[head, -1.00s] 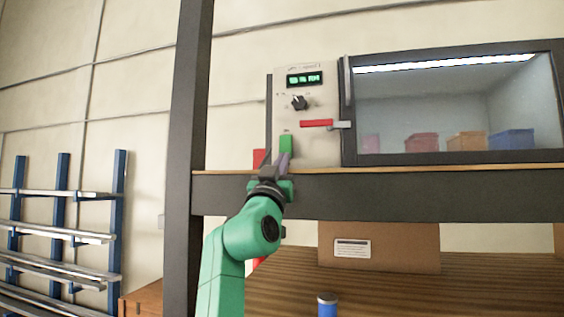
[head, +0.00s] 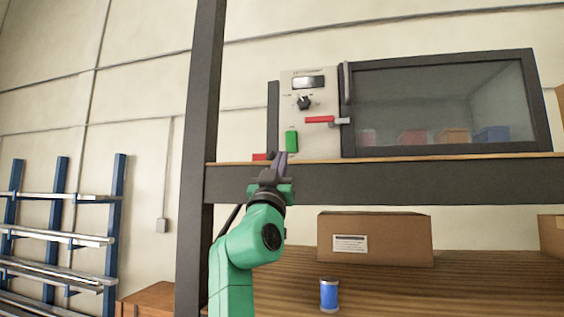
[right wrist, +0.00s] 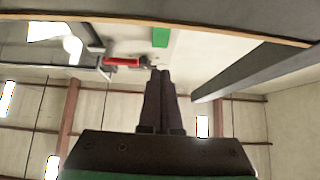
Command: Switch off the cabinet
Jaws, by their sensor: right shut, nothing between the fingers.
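The cabinet (head: 440,64) stands on the upper shelf, with a dark-framed glass door and a pale control panel (head: 325,146) at its left. A black knob (head: 304,102), a red handle (head: 320,119) and a green button (head: 292,141) are on the panel. A red piece (head: 259,157) shows low at the left. My right gripper (head: 279,158) is shut and empty, just below the green button. In the right wrist view, the fingers (right wrist: 161,74) point up, apart from the green button (right wrist: 160,37). My left gripper is out of view.
The shelf's front beam (head: 400,183) runs just behind my right gripper, and a dark post (head: 200,130) stands at its left. Below are a cardboard box (head: 390,238) and a blue can (head: 329,294). A blue rack (head: 60,220) stands far left.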

